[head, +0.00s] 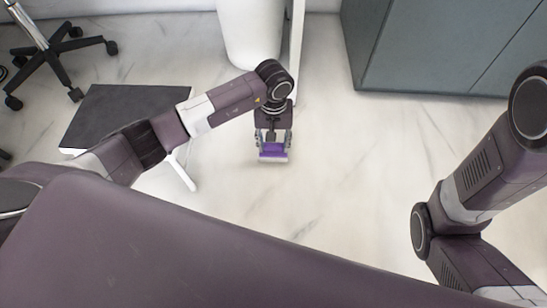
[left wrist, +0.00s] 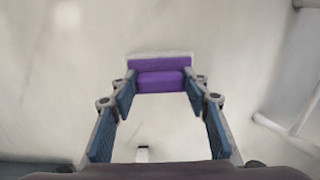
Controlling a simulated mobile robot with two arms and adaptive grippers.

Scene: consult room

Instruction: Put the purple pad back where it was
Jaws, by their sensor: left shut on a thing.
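The purple pad (head: 272,150) is a small purple block with a pale edge or backing. My left gripper (head: 272,140) is shut on it and holds it out over the pale floor in the head view. In the left wrist view the pad (left wrist: 161,78) sits between the fingertips of my left gripper (left wrist: 160,84), with its pale rim along the far side. How high the pad is above the floor cannot be told. My right arm shows at the right of the head view, but its gripper is out of the frame.
A dark-topped low step or table (head: 125,105) with white legs stands at the left. A wheeled chair base (head: 55,50) is at the upper left. A white rounded bin (head: 250,35) and a grey-green cabinet (head: 430,45) stand at the back. The marbled floor (head: 345,150) between is clear.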

